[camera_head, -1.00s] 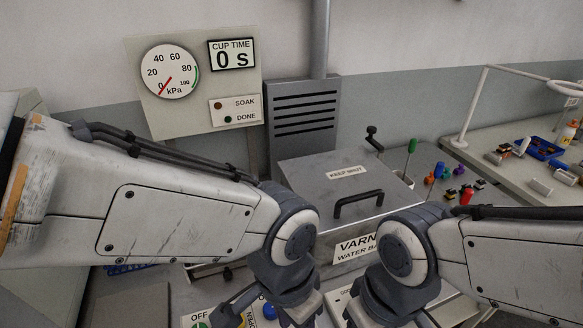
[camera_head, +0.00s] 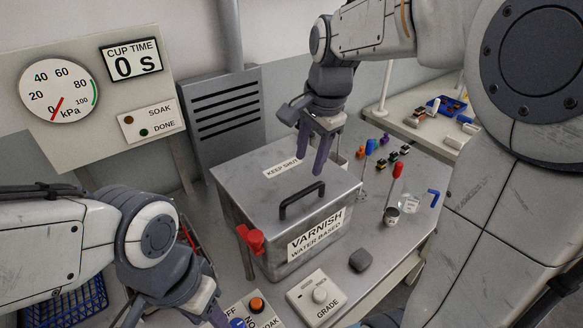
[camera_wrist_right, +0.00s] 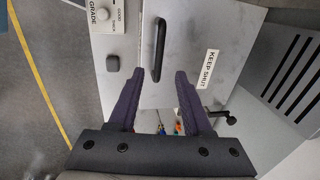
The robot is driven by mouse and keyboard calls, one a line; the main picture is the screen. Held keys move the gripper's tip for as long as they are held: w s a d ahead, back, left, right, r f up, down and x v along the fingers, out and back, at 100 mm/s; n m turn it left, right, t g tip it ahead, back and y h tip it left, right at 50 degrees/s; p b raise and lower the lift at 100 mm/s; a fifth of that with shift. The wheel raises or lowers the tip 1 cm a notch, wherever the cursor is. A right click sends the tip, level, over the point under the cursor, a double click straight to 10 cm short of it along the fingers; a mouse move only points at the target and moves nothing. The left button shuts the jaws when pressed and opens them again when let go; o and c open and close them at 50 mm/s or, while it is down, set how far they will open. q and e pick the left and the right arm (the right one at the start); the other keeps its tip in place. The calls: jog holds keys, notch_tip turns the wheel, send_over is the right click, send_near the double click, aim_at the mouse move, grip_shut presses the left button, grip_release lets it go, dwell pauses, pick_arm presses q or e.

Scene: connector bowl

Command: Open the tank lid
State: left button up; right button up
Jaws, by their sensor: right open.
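The grey metal tank (camera_head: 250,232) stands on the bench, its lid (camera_head: 243,180) shut. A black bar handle (camera_head: 302,200) is on the lid; it also shows in the right wrist view (camera_wrist_right: 159,48). A red clamp-like part (camera_head: 251,238) sits at the tank's front left. My right gripper (camera_head: 312,155) is open and empty above the lid, behind the handle in the head view. In the right wrist view its fingertips (camera_wrist_right: 166,75) lie near one end of the handle; contact cannot be told. My left gripper (camera_head: 185,312) is low at the front left, its fingertips unclear.
A gauge panel (camera_head: 90,95) and a vented grey box (camera_head: 222,112) stand behind the tank. A GRADE box (camera_head: 318,297) and a dark block (camera_head: 360,260) lie in front. A metal cup (camera_head: 391,215) and coloured connectors (camera_head: 392,158) are at the right.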

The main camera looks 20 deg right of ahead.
aim_at(302, 191)
jog(key=f, duration=0.3)
jog(key=w+f, duration=0.1)
jog(key=f, duration=0.2)
jog(key=w+f, duration=0.1)
jog(key=f, duration=0.3)
jog(key=shift+a+p, duration=0.25)
jog(key=shift+p, duration=0.05)
grip_shut()
dwell(1.0)
